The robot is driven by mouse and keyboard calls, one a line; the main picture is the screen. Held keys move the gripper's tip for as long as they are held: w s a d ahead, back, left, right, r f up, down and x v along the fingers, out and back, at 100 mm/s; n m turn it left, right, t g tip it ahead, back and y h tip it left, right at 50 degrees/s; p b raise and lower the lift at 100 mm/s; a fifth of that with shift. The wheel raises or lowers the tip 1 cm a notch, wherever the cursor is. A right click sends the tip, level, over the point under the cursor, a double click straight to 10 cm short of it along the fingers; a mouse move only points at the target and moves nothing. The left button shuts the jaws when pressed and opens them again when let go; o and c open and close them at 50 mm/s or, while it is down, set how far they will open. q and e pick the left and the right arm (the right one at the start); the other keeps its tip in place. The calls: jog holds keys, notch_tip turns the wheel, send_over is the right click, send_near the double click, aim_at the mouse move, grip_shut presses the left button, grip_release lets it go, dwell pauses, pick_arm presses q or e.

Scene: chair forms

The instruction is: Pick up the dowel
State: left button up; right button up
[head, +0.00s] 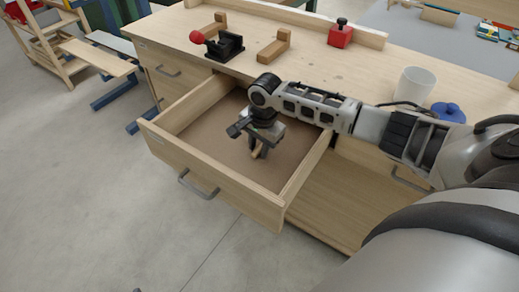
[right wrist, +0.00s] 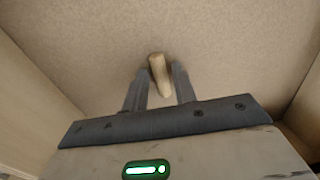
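The dowel (right wrist: 160,74) is a short pale wooden piece inside the open drawer (head: 223,191). In the right wrist view it lies between the two fingertips of my right gripper (right wrist: 161,70), its far end reaching a little past them. The fingers stand very close to its sides; I cannot tell whether both press on it. In the head view my right gripper (head: 258,148) points down into the drawer, and only a small part of the dowel shows beneath it. I cannot tell whether the dowel rests on the drawer floor. My left gripper is not in view.
The drawer walls rise around my right gripper. On the workbench (head: 300,71) stand a black clamp with a red knob (head: 225,47), wooden blocks (head: 273,46), a red block (head: 340,34), a white cup (head: 414,86) and a blue lidded item (head: 448,112).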

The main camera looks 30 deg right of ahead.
grip_shut()
jog(key=shift+r, duration=0.1)
